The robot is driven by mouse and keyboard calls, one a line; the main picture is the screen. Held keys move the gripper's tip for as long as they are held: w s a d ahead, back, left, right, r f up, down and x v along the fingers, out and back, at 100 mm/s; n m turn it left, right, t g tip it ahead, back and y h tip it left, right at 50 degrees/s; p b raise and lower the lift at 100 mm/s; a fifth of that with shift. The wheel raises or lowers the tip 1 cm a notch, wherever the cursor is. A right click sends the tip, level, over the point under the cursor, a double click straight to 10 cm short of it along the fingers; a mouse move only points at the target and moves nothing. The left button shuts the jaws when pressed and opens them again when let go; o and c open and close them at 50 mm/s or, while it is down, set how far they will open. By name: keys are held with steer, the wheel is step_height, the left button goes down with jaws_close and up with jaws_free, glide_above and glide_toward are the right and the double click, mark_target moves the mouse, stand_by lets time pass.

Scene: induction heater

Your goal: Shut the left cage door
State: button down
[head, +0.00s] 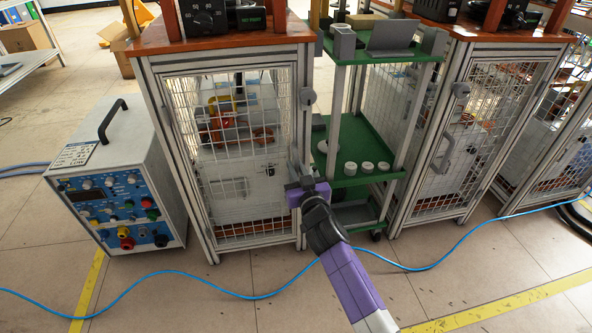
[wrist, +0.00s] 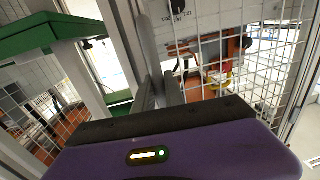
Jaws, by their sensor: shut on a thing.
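The left cage door (head: 235,180) is a white wire-mesh panel in a grey metal frame, under a wooden top. It looks close to the cage frame, but I cannot tell whether it is fully flush. My gripper (head: 300,178) is at the door's right edge, at about mid-height, shut on the grey door handle. The fingers hide most of the handle. In the wrist view, the fingers (wrist: 162,92) close around a vertical grey bar, with the door's mesh (wrist: 225,60) to their right.
A green-shelved cart (head: 355,140) stands just right of the cage, close to my gripper. A second cage (head: 470,140) with a handle is farther right. A power supply box (head: 118,185) stands at left. A blue cable (head: 225,292) crosses the floor in front.

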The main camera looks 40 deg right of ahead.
steer(key=shift+d+r, duration=0.1)
steer(key=c, duration=1.4)
jaws_free()
steer(key=v, duration=0.7)
steer(key=shift+s, duration=0.35)
